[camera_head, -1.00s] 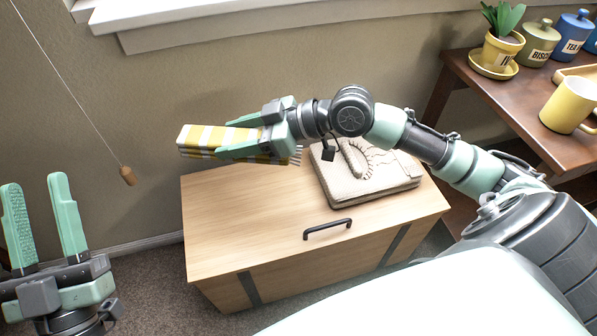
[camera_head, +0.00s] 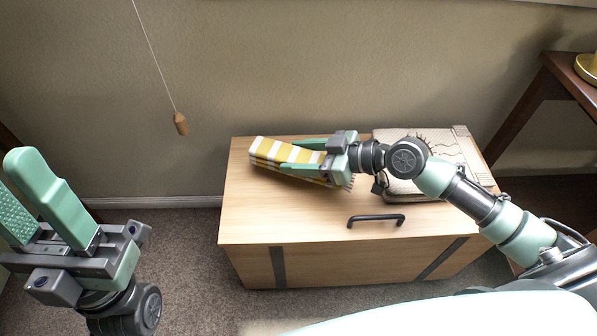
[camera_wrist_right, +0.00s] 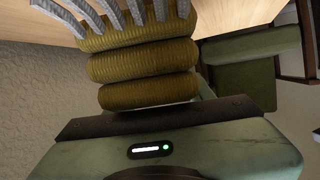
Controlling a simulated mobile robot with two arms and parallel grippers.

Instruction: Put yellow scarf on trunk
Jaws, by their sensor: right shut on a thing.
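My right gripper (camera_head: 300,158) is shut on the scarf, which shows over the left part of the trunk's top. I cannot tell whether the scarf touches the lid. In the right wrist view the folded yellow layers and grey fringe (camera_wrist_right: 143,60) show close up. The trunk (camera_head: 300,222) is light wood with a black handle and dark straps. My left gripper (camera_head: 32,195) is open and empty, left of the trunk.
A cord with a wooden pull (camera_head: 181,123) hangs at the wall. A dark wooden table (camera_head: 545,90) stands at the right. The trunk top's front left is clear.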

